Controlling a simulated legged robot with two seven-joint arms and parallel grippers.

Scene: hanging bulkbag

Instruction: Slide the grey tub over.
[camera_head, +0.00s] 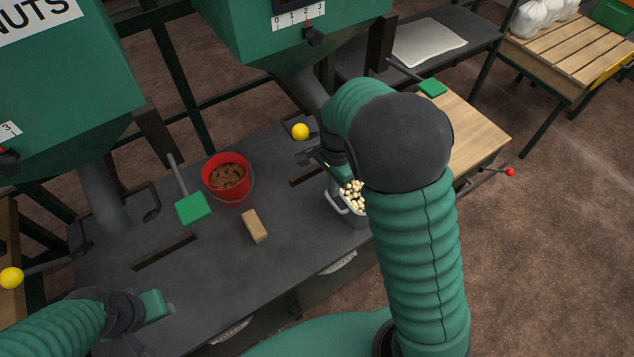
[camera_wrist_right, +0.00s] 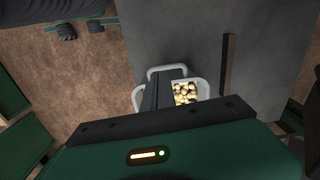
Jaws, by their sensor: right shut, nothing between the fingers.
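The grey tub (camera_head: 352,218) holds pale nut-like pieces and stands near the right end of the dark bench, partly hidden by my right arm. My right gripper (camera_head: 314,157) is shut and empty, just beyond the tub in the head view. In the right wrist view, the tub's pale rim (camera_wrist_right: 204,88) shows around the dark fingers (camera_wrist_right: 166,92), which cover part of its opening. I cannot tell whether they touch it. My left gripper (camera_head: 158,304) is low at the left, away from the tub; its jaw opening is unclear.
A red bucket (camera_head: 211,186) with brown contents, a tan block (camera_head: 255,226) and a green-ended paddle (camera_head: 194,208) are on or over the dark bench (camera_head: 200,290). Green hoppers (camera_head: 290,45) overhang it. A yellow knob (camera_head: 300,131) is near my right gripper. The bench front is mostly clear.

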